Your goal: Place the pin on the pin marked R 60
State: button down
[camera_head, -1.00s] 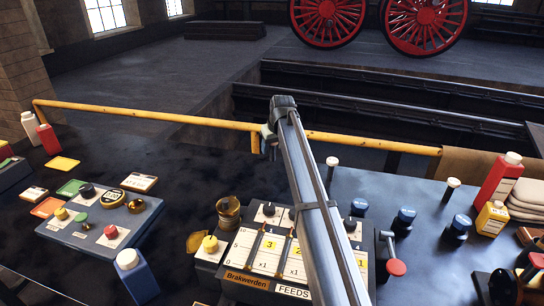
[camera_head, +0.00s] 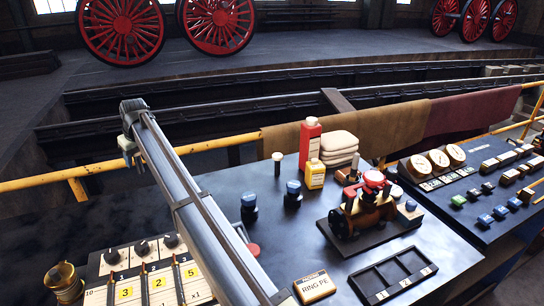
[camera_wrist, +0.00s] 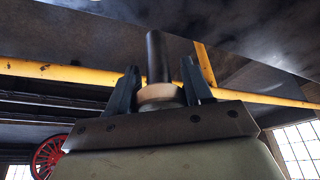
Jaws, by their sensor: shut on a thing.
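My gripper (camera_wrist: 160,88) is shut on a pin (camera_wrist: 157,55) in the wrist view. The pin has a dark shaft and a cream collar between the fingers. In the head view my gripper (camera_head: 130,150) is at the far end of my arm, up near the yellow rail; the held pin is too small to make out there. A white-topped pin (camera_head: 277,160) stands on the dark bench, apart from the gripper and to its right. Two blue-capped pieces (camera_head: 249,203) (camera_head: 293,190) stand near it. No R 60 marking is readable. My arm hides part of the bench.
A red bottle (camera_head: 310,143), yellow bottle (camera_head: 315,175) and folded cloths (camera_head: 339,143) stand at the back. A counter box (camera_head: 110,262) is at lower left. The yellow rail (camera_head: 215,145) runs behind.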

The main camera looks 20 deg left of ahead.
jog(key=w+d+r+m, duration=0.2)
jog(key=w+d, duration=0.7)
jog(key=w, duration=0.4)
notch_tip(320, 180, up, 6)
jog(key=m+t, duration=0.2)
send_over(277, 154)
jog(key=shift+s+f, duration=0.15)
jog(key=shift+f, duration=4.7)
jog(key=shift+f, duration=0.15)
jog(key=shift+c, duration=2.4)
grip_release()
jog(key=shift+g+h, duration=0.3)
